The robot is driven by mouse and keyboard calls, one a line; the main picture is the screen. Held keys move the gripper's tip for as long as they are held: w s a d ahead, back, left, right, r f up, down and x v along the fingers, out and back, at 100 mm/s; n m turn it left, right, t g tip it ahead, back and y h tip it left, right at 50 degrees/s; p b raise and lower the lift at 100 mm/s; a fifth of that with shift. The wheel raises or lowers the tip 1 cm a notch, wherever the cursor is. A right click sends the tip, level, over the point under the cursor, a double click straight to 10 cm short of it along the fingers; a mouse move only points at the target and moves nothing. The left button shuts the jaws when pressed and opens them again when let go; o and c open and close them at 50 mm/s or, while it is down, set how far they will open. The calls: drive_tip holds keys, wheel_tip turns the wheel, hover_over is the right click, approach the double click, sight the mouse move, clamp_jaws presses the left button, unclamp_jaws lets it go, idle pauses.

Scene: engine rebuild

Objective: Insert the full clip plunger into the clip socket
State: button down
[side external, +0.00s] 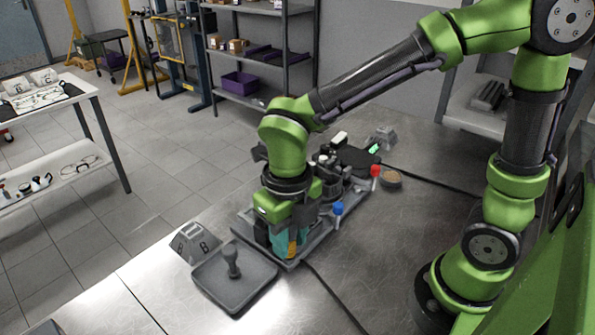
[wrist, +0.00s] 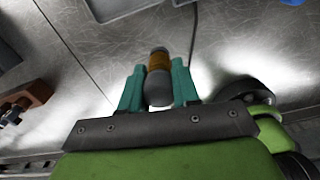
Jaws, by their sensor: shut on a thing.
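My gripper (wrist: 157,82) has teal fingers, shut on a dark grey cylindrical plunger with an orange-brown band (wrist: 159,62), which lies between them in the wrist view. In the side view my gripper (side external: 287,242) points down at the near end of the grey base plate (side external: 290,264). A bit of orange shows at the fingers there; the rest of the plunger is hidden. I cannot make out the clip socket in either view, nor whether the plunger touches anything.
A grey tray (side external: 210,284) with an upright grey knobbed part (side external: 233,262) stands to the left, beside a numbered grey block (side external: 195,242). Blue-topped (side external: 338,208) and red-topped (side external: 376,170) pieces stand right of the arm. A dark cable crosses the steel table. The table's front is clear.

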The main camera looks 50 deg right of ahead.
drive_tip(key=r, duration=0.5)
drive_tip(key=shift+w+d+r, duration=0.25)
drive_tip(key=shift+w+r, duration=0.1)
drive_tip(key=w+d+m, duration=0.9)
drive_tip(key=w+d, duration=0.2)
drive_tip(key=d, duration=0.5)
drive_tip(key=d+m, duration=0.9)
drive_tip(key=d, duration=1.1)
drive_tip(key=shift+w+f, duration=0.15)
drive_tip(key=shift+f, duration=1.5)
drive_tip(key=shift+w+f, duration=0.15)
drive_tip(key=shift+f, duration=1.55)
drive_tip(key=shift+w+f, duration=0.15)
drive_tip(key=shift+f, duration=1.5)
drive_tip(key=shift+f, duration=1.4)
